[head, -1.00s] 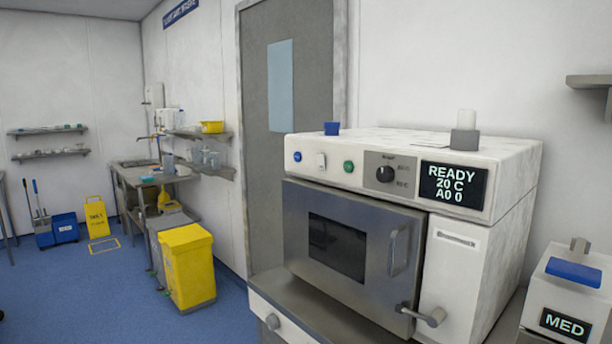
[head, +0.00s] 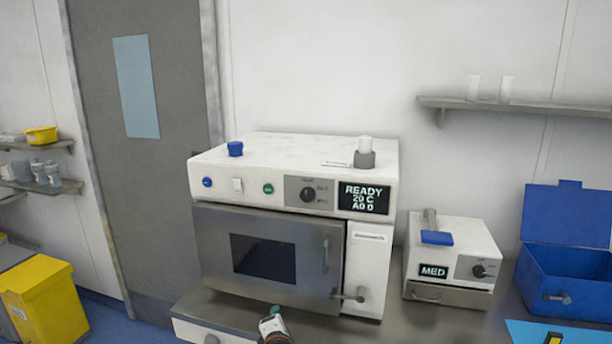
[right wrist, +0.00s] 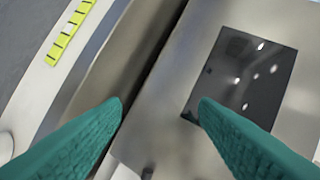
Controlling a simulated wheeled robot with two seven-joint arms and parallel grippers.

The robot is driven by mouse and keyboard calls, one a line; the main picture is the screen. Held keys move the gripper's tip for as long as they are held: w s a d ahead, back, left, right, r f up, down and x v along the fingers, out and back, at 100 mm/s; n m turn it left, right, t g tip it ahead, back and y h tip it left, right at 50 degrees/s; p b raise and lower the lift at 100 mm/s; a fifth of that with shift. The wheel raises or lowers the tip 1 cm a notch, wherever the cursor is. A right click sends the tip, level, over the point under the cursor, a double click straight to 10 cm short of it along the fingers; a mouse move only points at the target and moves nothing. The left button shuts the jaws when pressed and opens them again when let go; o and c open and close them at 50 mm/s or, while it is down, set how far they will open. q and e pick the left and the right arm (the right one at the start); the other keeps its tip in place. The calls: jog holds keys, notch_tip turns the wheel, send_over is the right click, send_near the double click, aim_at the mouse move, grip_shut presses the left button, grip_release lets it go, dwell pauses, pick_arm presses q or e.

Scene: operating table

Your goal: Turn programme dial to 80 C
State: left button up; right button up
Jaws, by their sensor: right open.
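The programme dial (head: 307,194) is a black knob on a grey plate on the front panel of the white washer (head: 290,155). Its small labels are too blurred to read. The display (head: 364,199) reads READY, 20 C, A0 0. The washer's steel door (head: 210,238) is closed, with a dark window that also shows in the right wrist view (right wrist: 240,75). My right gripper (right wrist: 160,105) is open and empty, its teal fingers in front of the door. In the head view part of my arm shows low, below the door. My left gripper is not in view.
A blue button (head: 207,182), white switch (head: 238,185) and green button (head: 268,189) sit left of the dial. A door handle lever (head: 348,295) juts out below right. To the right stand a smaller MED unit (head: 450,240) and an open blue box (head: 565,278).

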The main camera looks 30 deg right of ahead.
notch_tip(320, 180, up, 19)
jog(key=d+t+h+p, duration=0.1)
jog(key=d+h+p, duration=0.1)
jog(key=h, duration=0.1)
jog(key=h+p, duration=0.2)
send_near(306, 197)
jog(key=p+x, duration=0.3)
jog(key=x, duration=0.4)
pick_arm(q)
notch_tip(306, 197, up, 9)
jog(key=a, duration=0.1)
pick_arm(e)
jog(key=shift+w+d, duration=0.5)
jog(key=c, duration=0.9)
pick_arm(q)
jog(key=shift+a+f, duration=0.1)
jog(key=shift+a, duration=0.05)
pick_arm(e)
jog(key=shift+f, duration=0.1)
jog(key=shift+c, duration=0.4)
